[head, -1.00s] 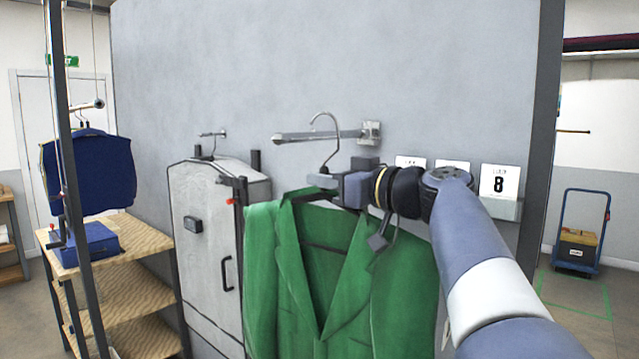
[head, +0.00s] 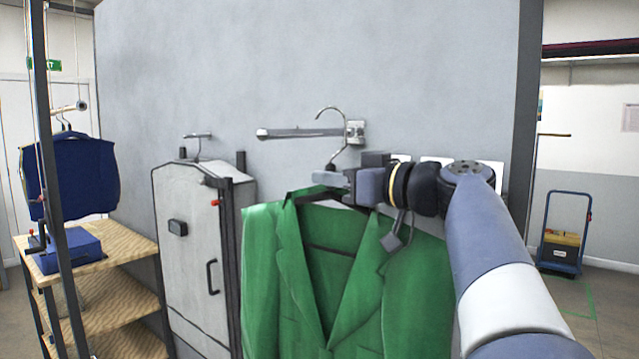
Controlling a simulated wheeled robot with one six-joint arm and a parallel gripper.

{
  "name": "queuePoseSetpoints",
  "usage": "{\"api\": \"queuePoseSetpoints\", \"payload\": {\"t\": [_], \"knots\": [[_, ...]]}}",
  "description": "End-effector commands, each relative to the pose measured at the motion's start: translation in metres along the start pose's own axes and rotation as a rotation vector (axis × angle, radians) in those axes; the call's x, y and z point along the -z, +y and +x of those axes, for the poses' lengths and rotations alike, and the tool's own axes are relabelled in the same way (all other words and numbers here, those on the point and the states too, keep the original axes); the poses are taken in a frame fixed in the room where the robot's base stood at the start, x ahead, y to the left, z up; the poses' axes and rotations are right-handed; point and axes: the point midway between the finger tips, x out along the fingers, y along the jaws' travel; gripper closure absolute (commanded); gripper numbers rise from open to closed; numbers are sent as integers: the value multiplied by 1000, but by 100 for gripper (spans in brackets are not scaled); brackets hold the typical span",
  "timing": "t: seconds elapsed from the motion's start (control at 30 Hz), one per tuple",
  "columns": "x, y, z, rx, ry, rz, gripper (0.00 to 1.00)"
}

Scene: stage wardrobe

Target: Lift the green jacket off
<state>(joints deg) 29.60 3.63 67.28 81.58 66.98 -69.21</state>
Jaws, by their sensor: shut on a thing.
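The green jacket (head: 285,275) hangs upright on a dark hanger with a metal hook (head: 340,122), low centre in the head view. My gripper (head: 333,178) is shut on the hanger at the foot of the hook, just above the collar. The curved top of the hook stands above the wall rail (head: 300,133), and its shank crosses in front of the rail near the wall plate. I cannot tell whether the hook touches the rail. The lower jacket is out of frame, and my arm covers part of its right side.
White cards (head: 435,162) sit behind my arm. A blue trolley (head: 565,235) stands far right.

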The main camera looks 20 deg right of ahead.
Motion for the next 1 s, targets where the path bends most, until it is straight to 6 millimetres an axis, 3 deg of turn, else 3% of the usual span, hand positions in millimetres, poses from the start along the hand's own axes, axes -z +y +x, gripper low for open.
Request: {"api": "queuePoseSetpoints", "payload": {"t": [1.0], "knots": [[0,1,-123,-4,1,0,100]]}}
